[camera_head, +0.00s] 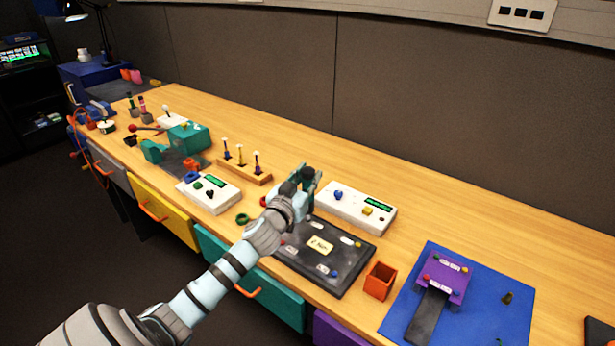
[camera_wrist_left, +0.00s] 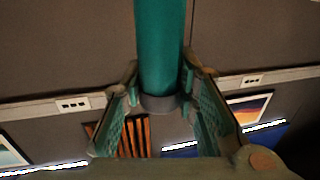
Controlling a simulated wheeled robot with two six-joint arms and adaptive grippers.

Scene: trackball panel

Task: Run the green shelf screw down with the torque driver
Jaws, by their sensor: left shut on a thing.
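My left gripper (camera_head: 311,178) is above the back left of the black panel (camera_head: 345,265) in the head view. In the left wrist view it (camera_wrist_left: 162,118) is shut on a teal cylinder with a dark collar, which looks like the torque driver (camera_wrist_left: 160,45). The driver's tip is not visible. The purple shelf (camera_head: 443,277) stands on the blue mat (camera_head: 510,322) at the right, well away from this gripper. My right gripper is not in view.
An orange-red bin (camera_head: 380,281) stands between the black panel and the mat. A white box with a blue knob (camera_head: 356,207) is just right of the gripper. A wooden rack (camera_head: 243,171) with several upright tools is to the left. The table's back strip is clear.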

